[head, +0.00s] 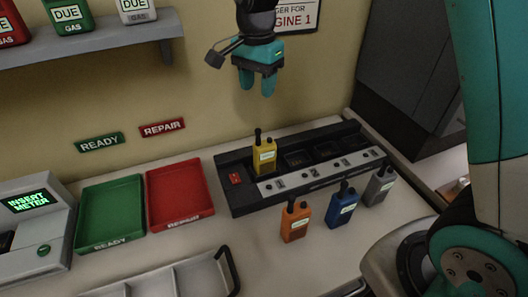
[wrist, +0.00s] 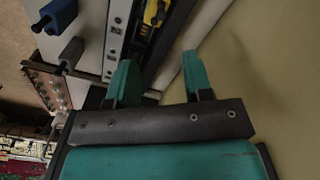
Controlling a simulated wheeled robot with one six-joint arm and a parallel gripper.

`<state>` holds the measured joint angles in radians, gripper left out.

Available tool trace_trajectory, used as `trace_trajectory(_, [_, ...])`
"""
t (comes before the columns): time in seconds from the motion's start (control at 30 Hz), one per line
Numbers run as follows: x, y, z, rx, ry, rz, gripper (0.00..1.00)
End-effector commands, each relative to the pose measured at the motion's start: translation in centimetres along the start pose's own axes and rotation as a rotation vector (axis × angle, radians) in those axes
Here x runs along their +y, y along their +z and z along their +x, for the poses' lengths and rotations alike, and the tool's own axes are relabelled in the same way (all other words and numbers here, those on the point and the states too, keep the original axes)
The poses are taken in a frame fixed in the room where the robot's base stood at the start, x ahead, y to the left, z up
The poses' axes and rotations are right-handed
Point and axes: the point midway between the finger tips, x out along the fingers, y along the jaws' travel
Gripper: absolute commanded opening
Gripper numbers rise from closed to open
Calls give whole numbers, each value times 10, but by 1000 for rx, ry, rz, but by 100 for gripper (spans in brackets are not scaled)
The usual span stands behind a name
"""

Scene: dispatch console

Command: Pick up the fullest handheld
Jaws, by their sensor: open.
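A yellow handheld (head: 264,157) stands upright in the left slot of the black charger (head: 225,180), whose other slots look empty. An orange handheld (head: 294,222), a blue handheld (head: 341,206) and a grey handheld (head: 379,187) stand on the counter in front of the charger. Their small labels are too small to read, so I cannot tell which is fullest. My gripper (head: 257,88) is open and empty, pointing down, high above and behind the yellow handheld. In the wrist view my gripper's fingers (wrist: 157,76) are apart, with part of a yellow handheld (wrist: 154,13) beyond them.
A green READY tray (head: 82,240) and a red REPAIR tray (head: 207,205) lie left of the charger. A meter reading INSERT METER (head: 38,245) stands at the far left. A pale compartment tray (head: 222,268) is at the front. A shelf (head: 100,38) with cans juts from the wall.

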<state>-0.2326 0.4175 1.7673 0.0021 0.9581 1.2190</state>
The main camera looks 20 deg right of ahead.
Motion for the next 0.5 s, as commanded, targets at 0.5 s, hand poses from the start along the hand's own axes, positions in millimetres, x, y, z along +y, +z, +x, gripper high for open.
trace_trajectory(0.5, [0,1,93,-2,1,-6,46])
